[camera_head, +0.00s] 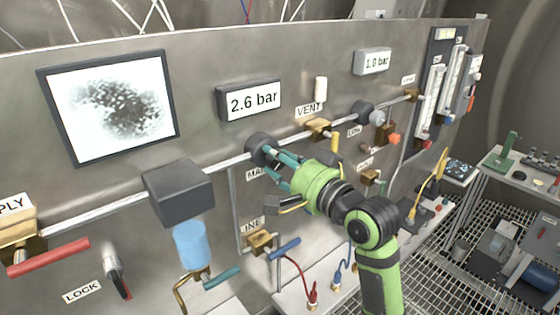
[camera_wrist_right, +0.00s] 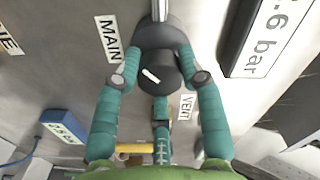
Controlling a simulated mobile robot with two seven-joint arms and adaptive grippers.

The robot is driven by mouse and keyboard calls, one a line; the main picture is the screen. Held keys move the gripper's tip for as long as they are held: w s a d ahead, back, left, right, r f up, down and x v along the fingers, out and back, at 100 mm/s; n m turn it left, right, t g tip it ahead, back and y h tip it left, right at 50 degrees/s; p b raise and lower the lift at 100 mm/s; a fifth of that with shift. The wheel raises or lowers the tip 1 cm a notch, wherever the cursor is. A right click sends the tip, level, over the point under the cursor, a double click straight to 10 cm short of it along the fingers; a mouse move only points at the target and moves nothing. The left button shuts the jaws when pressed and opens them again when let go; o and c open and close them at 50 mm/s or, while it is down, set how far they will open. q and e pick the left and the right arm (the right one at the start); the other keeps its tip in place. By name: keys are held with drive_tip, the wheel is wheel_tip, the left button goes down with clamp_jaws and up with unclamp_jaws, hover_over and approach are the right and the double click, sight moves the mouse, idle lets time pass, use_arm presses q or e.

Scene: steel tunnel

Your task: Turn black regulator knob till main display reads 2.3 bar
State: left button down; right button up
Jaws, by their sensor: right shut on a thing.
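The black regulator knob (camera_head: 259,146) sits on the horizontal pipe above a partly hidden label that begins "MA". In the wrist view the knob (camera_wrist_right: 158,75) carries a short white mark, tilted, beside the MAIN label (camera_wrist_right: 109,38). The main display (camera_head: 252,101) reads 2.6 bar; part of it (camera_wrist_right: 268,38) shows in the wrist view. My right gripper (camera_head: 277,163) is shut on the knob, its teal fingers on opposite sides of it in the wrist view (camera_wrist_right: 160,72). My left gripper is in neither view.
A second display (camera_head: 373,61) reads about 1.9 bar. A brass vent valve (camera_head: 318,128) is right of the knob. A dark box (camera_head: 179,192) with a blue bowl (camera_head: 191,244) hangs on the pipe at left. A red-handled supply valve (camera_head: 48,257) is further left.

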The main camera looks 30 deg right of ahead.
drive_tip(key=shift+m, duration=0.3)
drive_tip(key=o, duration=1.2)
drive_tip(key=shift+c, duration=0.2)
wheel_tip(320, 180, up, 10)
drive_tip(key=shift+w+f, duration=0.1)
drive_tip(key=shift+f, duration=0.05)
drive_tip(key=shift+a, duration=0.1)
